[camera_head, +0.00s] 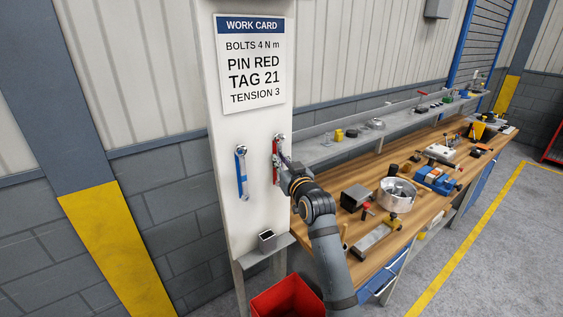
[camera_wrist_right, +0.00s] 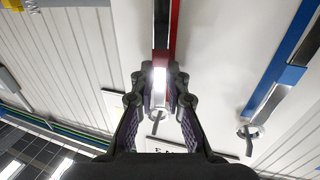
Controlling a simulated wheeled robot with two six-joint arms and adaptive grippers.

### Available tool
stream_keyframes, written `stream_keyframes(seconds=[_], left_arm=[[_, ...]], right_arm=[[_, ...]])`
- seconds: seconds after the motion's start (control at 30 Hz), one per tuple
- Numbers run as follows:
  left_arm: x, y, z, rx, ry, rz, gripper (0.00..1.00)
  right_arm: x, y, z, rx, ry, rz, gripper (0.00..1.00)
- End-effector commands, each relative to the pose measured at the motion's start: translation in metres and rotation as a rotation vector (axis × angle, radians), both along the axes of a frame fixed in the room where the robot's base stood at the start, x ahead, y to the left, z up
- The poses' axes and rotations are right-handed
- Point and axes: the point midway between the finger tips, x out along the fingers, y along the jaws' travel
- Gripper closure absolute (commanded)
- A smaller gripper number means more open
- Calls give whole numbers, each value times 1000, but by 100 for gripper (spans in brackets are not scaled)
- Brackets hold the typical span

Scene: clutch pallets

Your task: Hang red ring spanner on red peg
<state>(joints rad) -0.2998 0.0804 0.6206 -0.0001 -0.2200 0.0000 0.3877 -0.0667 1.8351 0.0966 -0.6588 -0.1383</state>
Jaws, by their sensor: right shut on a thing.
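The red ring spanner (camera_head: 276,167) is upright against the white board, just below the right-hand peg (camera_head: 280,138). My right gripper (camera_head: 284,165) is shut on it. In the wrist view, my right gripper's fingers (camera_wrist_right: 160,98) close around the silver shank, and the red handle (camera_wrist_right: 165,28) runs away toward the picture's top. The spanner's ring end is mostly hidden by the fingers, so I cannot tell whether it is around the peg. A blue ring spanner (camera_head: 241,174) hangs on the left-hand peg; it also shows in the wrist view (camera_wrist_right: 285,65). My left gripper is out of view.
The white board (camera_head: 225,215) carries a work card (camera_head: 252,65) reading "PIN RED". A small ledge (camera_head: 262,248) and a red bin (camera_head: 287,301) are below. A wooden bench (camera_head: 335,236) to the right holds several tools and parts.

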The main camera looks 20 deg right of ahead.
Motion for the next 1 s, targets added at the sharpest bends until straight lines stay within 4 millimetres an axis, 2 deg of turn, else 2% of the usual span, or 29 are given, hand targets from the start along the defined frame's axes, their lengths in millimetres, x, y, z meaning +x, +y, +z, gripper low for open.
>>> stream_keyframes(seconds=[0.07, 0.1, 0.3, 0.67, 0.77, 1.0], left_arm=[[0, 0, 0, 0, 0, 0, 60], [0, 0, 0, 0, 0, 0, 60], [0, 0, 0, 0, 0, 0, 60], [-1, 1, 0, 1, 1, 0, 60], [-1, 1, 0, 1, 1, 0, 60], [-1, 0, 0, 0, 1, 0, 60]], right_arm=[[0, 0, 0, 0, -1, 0, 100], [0, 0, 0, 0, -1, 0, 85], [0, 0, 0, 0, -1, 0, 60], [-6, 0, -1, 0, 1, 0, 60], [-22, -2, -1, 0, 0, 0, 60], [-81, -7, -1, 0, 1, 0, 60]])
